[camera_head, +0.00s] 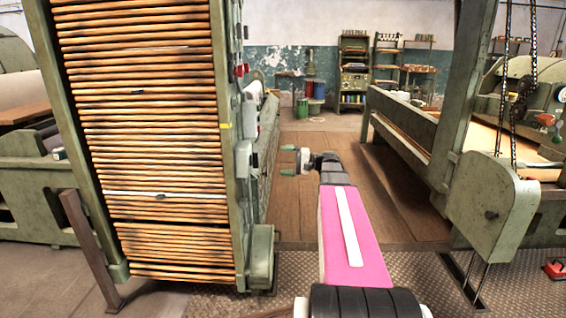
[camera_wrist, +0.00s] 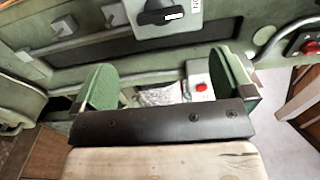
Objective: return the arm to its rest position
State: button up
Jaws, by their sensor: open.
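My gripper (camera_head: 288,160) is at the end of my outstretched arm in the head view, left of the arm's far end. Its two green fingers are apart and nothing is between them. It is over the wooden walkway, beside the right side of the tall lattice machine. In the wrist view my gripper (camera_wrist: 166,82) shows two green finger pads spread wide. Behind them is a green machine side with a grey switch box (camera_wrist: 170,22) and a red button (camera_wrist: 201,87). I cannot tell how far the fingers are from it.
The lattice machine (camera_head: 150,130), with its orange slats, stands close on the left. A green frame with a motor housing (camera_head: 492,205) and hanging chains stands on the right. The wooden walkway (camera_head: 310,222) between them looks clear. Shelves (camera_head: 354,75) and drums stand at the back wall.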

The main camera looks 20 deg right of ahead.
jog(key=shift+a, duration=0.1)
jog(key=s+a+f+g+h, duration=0.2)
jog(key=s+a+f+h, duration=0.15)
jog(key=a+f, duration=0.4)
jog(key=s+a+f+n+g+h, duration=0.1)
jog(key=s+f+n+h, duration=0.1)
jog(key=s+f+h, duration=0.5)
jog(key=s+a+f+n+g+h, duration=0.1)
jog(key=s+f+h, duration=0.5)
jog(key=f, duration=0.8)
jog(key=shift+s+a+n+g+h, duration=0.25)
jog(key=shift+s+n+g+h, duration=0.15)
jog(key=shift+s+g, duration=0.5)
jog(key=shift+s, duration=0.1)
